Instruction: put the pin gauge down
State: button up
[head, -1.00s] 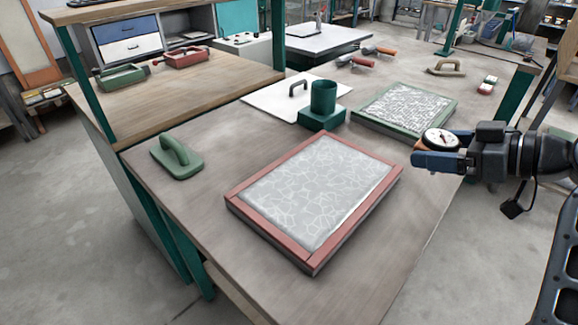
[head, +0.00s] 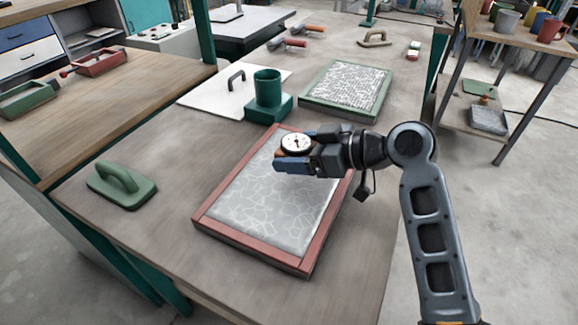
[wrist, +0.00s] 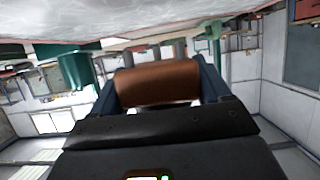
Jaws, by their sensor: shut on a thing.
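The pin gauge (head: 295,143) has a round white dial with a dark rim and a brown body. My gripper (head: 284,157) is shut on it and holds it over the upper part of the red-framed panel (head: 205,213); the gap beneath cannot be judged exactly. In the wrist view the gauge's brown body (wrist: 157,84) sits between the two fingers, and its dial is hidden. The red frame holds a grey, crack-patterned surface and lies on the table.
A green cup on a block (head: 268,92) stands behind the red frame. A green-framed panel (head: 312,105) lies behind right, a green float (head: 122,187) at left. A white board (head: 205,97) with a handle lies further back. Bare tabletop (head: 165,225) shows at front left.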

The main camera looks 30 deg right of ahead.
aim_at(289, 183)
jog(key=shift+w+a+f, duration=0.15)
jog(key=shift+a+f, duration=0.25)
jog(key=shift+a, duration=0.25)
jog(key=shift+f+p, duration=0.3)
jog(key=shift+f, duration=1.7)
jog(key=o, duration=1.3)
jog(key=shift+f, duration=0.1)
jog(key=b+v, duration=0.1)
jog(key=v, duration=1.1)
